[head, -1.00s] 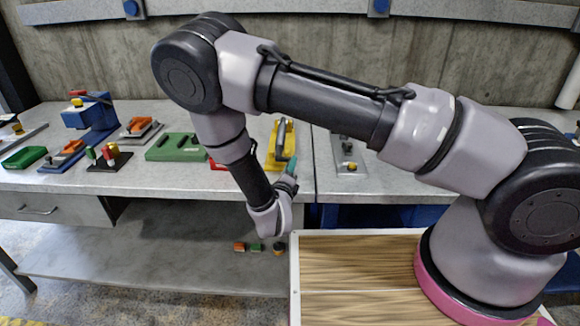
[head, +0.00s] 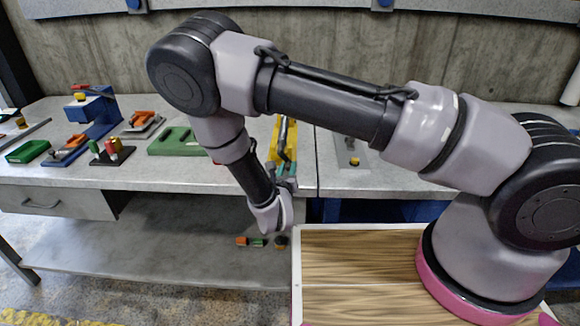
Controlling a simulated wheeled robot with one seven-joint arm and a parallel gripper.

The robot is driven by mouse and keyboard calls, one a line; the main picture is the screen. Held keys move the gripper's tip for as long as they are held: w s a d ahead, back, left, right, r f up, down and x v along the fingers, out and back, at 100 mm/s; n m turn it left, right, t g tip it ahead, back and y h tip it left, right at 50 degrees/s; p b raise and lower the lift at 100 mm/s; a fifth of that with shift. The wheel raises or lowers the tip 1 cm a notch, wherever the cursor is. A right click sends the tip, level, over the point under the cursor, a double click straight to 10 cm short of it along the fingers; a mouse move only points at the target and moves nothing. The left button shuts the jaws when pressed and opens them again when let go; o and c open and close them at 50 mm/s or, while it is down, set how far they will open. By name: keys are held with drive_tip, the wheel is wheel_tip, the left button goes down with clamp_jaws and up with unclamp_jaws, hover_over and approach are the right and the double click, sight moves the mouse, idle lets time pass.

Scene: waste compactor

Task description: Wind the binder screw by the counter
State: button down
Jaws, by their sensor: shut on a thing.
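A yellow device (head: 273,145) with a dark grey bar along its top stands on the grey workbench, in front of my wrist. It seems to be the binder, but its screw is too small and too covered to make out. My gripper (head: 283,168), with teal parts on both sides, is at the device's near end, by the bench's front edge. It is shut on a small part there. My wrist and fingers hide most of that part, so I cannot tell its shape.
A grey plate with a yellow knob (head: 350,152) is at the right. Small coloured pieces (head: 258,242) lie on the lower shelf. A drawer (head: 52,200) is at lower left.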

drive_tip(key=m, duration=0.2)
drive_tip(key=a+m+y, duration=0.1)
drive_tip(key=m, duration=0.1)
drive_tip(key=shift+a+f, duration=0.2)
drive_tip(key=shift+f, duration=0.15)
idle(0.4)
drive_tip(key=c, duration=0.7)
unclamp_jaws()
drive_tip(key=shift+a, duration=0.1)
drive_tip(key=shift+s, duration=0.1)
drive_tip(key=s+r, duration=0.1)
drive_tip(key=s, duration=0.9)
drive_tip(key=shift+s+a+r, duration=0.25)
drive_tip(key=shift+a, duration=0.1)
